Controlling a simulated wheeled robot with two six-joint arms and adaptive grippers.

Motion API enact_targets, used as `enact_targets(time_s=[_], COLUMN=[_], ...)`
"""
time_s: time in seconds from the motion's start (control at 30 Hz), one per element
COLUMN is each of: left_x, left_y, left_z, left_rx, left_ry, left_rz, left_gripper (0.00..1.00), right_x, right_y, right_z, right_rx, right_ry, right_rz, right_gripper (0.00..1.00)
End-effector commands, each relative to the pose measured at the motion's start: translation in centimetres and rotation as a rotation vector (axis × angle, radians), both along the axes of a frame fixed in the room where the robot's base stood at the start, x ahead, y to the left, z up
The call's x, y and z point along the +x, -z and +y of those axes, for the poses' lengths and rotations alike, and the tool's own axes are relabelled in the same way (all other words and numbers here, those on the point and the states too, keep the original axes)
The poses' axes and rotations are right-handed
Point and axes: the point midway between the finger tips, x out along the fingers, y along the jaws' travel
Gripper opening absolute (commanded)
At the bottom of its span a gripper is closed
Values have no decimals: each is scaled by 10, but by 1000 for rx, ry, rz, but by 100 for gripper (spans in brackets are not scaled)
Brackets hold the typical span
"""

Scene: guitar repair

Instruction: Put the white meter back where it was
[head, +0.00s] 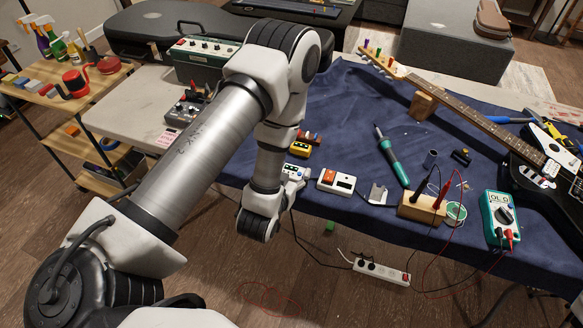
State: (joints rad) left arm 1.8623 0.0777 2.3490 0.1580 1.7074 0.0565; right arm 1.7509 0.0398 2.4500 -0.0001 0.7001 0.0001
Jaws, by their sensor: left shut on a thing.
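My left arm crosses the view, its wrist pointing down at the table's front edge. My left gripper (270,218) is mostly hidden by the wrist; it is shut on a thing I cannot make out. A small white device with bluish spots (294,172) shows just right of my forearm; I cannot tell if the gripper touches it. A teal-edged multimeter (499,218) with a pale face, reading "OL", a black dial and red and black leads lies on the blue cloth at right. No plainly white meter can be made out. My right gripper is not in view.
The blue-covered table (350,110) holds a guitar (480,120), a teal soldering iron (391,155), a wooden block (421,207) and a white box with an orange button (336,182). A side shelf (85,108) stands left.

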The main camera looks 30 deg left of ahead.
Motion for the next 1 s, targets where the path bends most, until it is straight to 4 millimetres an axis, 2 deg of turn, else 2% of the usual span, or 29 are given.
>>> enact_targets(time_s=[0.03, 0.1, 0.27, 0.4, 0.47, 0.8, 0.83, 0.9, 1.0], left_x=[12, 24, 41, 42, 42, 42, 42, 42, 42], left_y=[-4, -1, 2, 30, 37, 44, 44, 43, 43], left_z=[10, 19, 31, 31, 31, 31, 31, 31, 31], left_rx=[-3, 0, 1, 2, 2, 1, 1, 0, 0], left_ry=[-7, -4, -1, 2, 2, 2, 2, 1, 1], left_rz=[-5, -3, -1, 6, 3, 2, 2, 2, 2], left_gripper=[16, 16, 16, 16, 16, 16, 63, 85, 85], right_x=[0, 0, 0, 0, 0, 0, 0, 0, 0], right_y=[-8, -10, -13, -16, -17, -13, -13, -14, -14], right_z=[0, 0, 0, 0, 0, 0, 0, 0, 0], right_rx=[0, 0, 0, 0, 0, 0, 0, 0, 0], right_ry=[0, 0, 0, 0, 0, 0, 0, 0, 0], right_rz=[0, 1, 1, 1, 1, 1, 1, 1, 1], right_gripper=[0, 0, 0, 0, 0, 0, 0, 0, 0])
